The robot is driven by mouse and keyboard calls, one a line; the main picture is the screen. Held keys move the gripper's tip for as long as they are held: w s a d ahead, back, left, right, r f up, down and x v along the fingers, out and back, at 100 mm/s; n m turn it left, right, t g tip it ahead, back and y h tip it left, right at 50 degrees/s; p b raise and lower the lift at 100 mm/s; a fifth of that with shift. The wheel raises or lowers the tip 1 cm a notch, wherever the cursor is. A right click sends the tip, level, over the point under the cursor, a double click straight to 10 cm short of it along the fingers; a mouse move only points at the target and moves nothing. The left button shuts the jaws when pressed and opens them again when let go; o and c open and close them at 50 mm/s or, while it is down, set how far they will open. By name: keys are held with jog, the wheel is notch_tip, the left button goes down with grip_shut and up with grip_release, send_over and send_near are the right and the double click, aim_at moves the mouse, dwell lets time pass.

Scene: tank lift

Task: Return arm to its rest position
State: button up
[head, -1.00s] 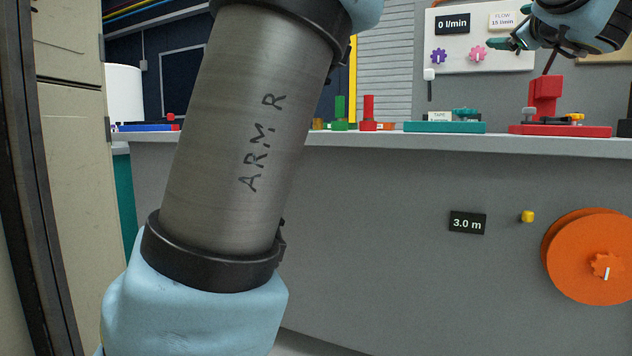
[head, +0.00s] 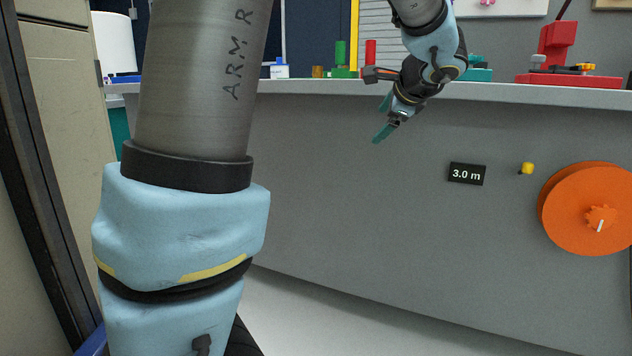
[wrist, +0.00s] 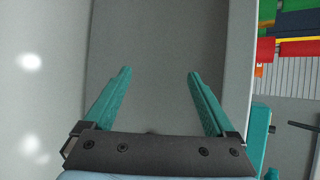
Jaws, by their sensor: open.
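My gripper (head: 383,118) hangs in front of the grey counter front, just below the worktop edge, pointing down and to the left in the head view. Its two teal fingers show wide apart in the wrist view (wrist: 160,85), with nothing between them. My arm, with a grey link marked ARM R, fills the left part of the head view and hides what is behind it.
The worktop edge (head: 480,94) runs behind my gripper. On it stand a red device (head: 558,45), a red cylinder (head: 370,51) and green blocks (head: 341,56). An orange reel (head: 580,228) and a yellow knob (head: 527,168) are on the counter front. Pale floor below is clear.

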jog(key=s+a+f+n+g, duration=0.3)
jog(key=a+f, duration=0.3)
jog(key=f, duration=0.1)
jog(key=s+a+f+n+g, duration=0.2)
jog(key=s+a+f+n, duration=0.15)
jog(key=a+f, duration=0.3)
jog(key=s+a+f+n+g+h, duration=0.3)
jog(key=s+a+f+n+g, duration=0.1)
jog(key=s+a+f+n, duration=0.7)
notch_tip(320, 180, up, 39)
jog(key=s+d+n+p, duration=0.1)
jog(key=d+p, duration=0.1)
jog(key=p, duration=3.6)
jog(key=shift+s, duration=0.4)
